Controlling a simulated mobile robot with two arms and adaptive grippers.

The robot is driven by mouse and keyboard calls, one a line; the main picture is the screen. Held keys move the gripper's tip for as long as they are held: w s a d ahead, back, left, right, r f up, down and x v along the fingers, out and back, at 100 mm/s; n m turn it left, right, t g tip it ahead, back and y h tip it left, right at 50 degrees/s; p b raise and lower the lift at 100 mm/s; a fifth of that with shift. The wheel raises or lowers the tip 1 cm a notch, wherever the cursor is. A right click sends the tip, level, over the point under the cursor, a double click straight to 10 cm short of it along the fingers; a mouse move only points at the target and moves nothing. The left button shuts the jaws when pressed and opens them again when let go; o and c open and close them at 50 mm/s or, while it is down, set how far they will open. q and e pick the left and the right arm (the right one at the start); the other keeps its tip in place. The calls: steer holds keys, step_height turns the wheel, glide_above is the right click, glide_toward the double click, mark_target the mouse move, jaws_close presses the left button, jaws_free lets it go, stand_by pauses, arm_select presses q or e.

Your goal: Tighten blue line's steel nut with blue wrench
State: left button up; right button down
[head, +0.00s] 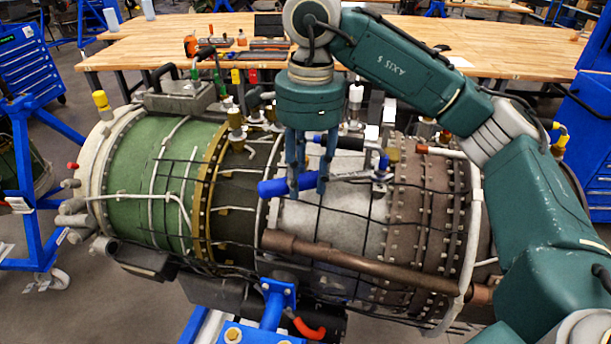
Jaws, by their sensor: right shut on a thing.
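My right gripper (307,188) reaches down from above at the middle of the turbine. It is shut on a wrench with a blue handle (272,188). The wrench (350,176) lies roughly level, and its metal head end points right toward a small blue fitting (383,163) on the turbine's upper side. I cannot tell whether the head touches a nut there; the steel nut itself is too small to make out. My left gripper is not in view.
The turbine (330,225) lies on a blue stand (268,310), with pipes and fittings along its top. A wooden workbench (480,45) with tools stands behind. Blue stands and a blue tool cabinet (25,65) are at the left.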

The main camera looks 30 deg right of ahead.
mark_target(265, 186)
steer(key=shift+w+d+r+p, duration=0.1)
steer(key=shift+d+r+p, duration=0.05)
steer(key=shift+r+p, duration=0.25)
steer(key=shift+a+r, duration=0.1)
steer(key=shift+a, duration=0.3)
steer(key=shift+w+a, duration=0.25)
steer(key=shift+a, duration=0.95)
steer(key=shift+w+a, duration=0.15)
steer(key=shift+a, duration=0.9)
steer(key=shift+w+a, duration=0.1)
steer(key=shift+a, duration=0.95)
steer(key=shift+p, duration=0.3)
steer(key=shift+r+p, duration=1.2)
steer(key=shift+r, duration=0.85)
steer(key=shift+w+d+r, duration=0.1)
steer(key=shift+r, duration=0.1)
